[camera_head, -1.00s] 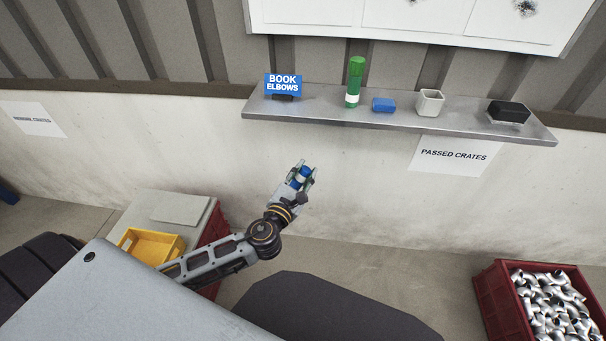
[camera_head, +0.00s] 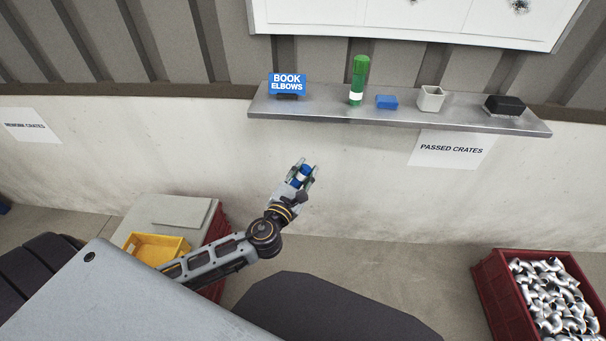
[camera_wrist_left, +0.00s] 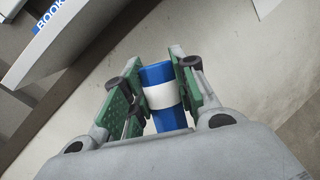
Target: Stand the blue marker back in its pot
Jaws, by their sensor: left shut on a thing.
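My left gripper (camera_head: 302,174) is shut on the blue marker (camera_head: 301,178), in front of the wall and below the shelf. In the left wrist view the marker (camera_wrist_left: 160,95), blue with a white band, sits between the green-padded fingers (camera_wrist_left: 158,84). Its lower part is hidden by the gripper's body. A small pale, square, open-topped pot (camera_head: 431,99) stands on the shelf (camera_head: 330,112), up and to the right of my left gripper. I cannot see anything standing in it. My right gripper is not in view.
On the shelf are a blue "BOOK ELBOWS" sign (camera_head: 287,83), a green marker (camera_head: 358,80), a blue block (camera_head: 387,102) and a black eraser-like block (camera_head: 505,105). A red crate of metal elbows (camera_head: 492,290) stands lower right. A yellow tray (camera_head: 148,250) lies lower left.

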